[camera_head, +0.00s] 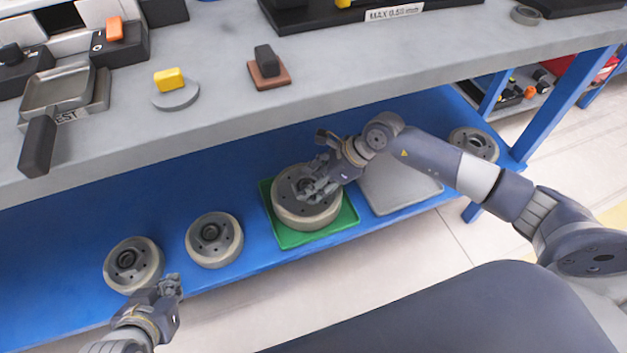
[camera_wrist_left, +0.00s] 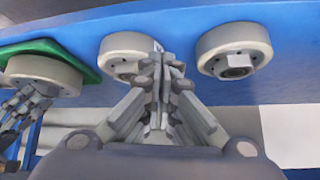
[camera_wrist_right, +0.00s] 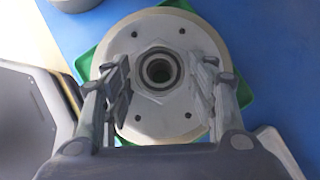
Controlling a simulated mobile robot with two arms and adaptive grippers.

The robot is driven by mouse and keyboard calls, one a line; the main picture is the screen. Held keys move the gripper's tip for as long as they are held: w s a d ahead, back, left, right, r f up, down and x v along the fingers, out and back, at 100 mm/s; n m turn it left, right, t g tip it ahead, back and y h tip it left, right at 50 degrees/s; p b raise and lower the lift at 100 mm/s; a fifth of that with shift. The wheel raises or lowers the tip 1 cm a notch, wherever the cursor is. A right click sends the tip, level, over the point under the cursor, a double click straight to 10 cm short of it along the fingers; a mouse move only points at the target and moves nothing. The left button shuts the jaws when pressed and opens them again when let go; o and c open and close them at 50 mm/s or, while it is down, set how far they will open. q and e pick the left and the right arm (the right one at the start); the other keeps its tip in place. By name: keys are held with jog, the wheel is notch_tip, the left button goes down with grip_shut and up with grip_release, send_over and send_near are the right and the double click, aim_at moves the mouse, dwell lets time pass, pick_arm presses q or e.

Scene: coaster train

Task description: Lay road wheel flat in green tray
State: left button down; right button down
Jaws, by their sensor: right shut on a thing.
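A large grey road wheel (camera_head: 292,212) lies level over the green tray (camera_head: 288,238) on the blue lower shelf, within the tray's rim. I cannot tell whether it touches the tray floor. My right gripper (camera_head: 318,187) is shut on its raised hub from above. In the right wrist view the fingers (camera_wrist_right: 160,85) stand on both sides of the hub, with the wheel (camera_wrist_right: 160,120) face-on and green tray (camera_wrist_right: 243,92) edges around it. My left gripper (camera_head: 172,287) is empty, beside the leftmost wheel at the shelf front; its fingers (camera_wrist_left: 160,75) are together in the left wrist view.
Two smaller wheels (camera_head: 133,265) and (camera_head: 214,240) lie left of the green tray. A grey tray (camera_head: 400,187) sits right of it, and another wheel (camera_head: 474,145) lies at the shelf's right end. The grey bench top (camera_head: 215,110) overhangs the shelf. A blue leg (camera_head: 565,95) stands right.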

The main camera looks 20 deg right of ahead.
pick_arm(q)
jog(key=shift+w+d+r+t, duration=0.2)
jog(key=shift+w+r+t, duration=0.15)
jog(key=shift+w+r, duration=0.15)
jog(key=shift+w+d+r+t, duration=0.2)
jog(key=shift+w+r+t, duration=0.15)
jog(key=shift+w, duration=0.25)
pick_arm(e)
jog(key=shift+w+a+r, duration=0.15)
jog(key=shift+w, duration=0.1)
pick_arm(q)
jog(key=shift+w+d+r+t+h+b, duration=0.15)
jog(key=shift+w+r+t+h+b, duration=0.2)
jog(key=shift+w, duration=0.1)
dwell(0.4)
jog(key=shift+w+d+r+t, duration=0.3)
jog(key=shift+w+r+t, duration=0.15)
jog(key=shift+w+r, duration=0.2)
pick_arm(e)
jog(key=shift+f, duration=0.4)
dwell(0.8)
jog(key=c, duration=0.6)
grip_release()
jog(key=shift+s, duration=0.15)
jog(key=shift+f, duration=0.2)
jog(key=shift+s, duration=0.1)
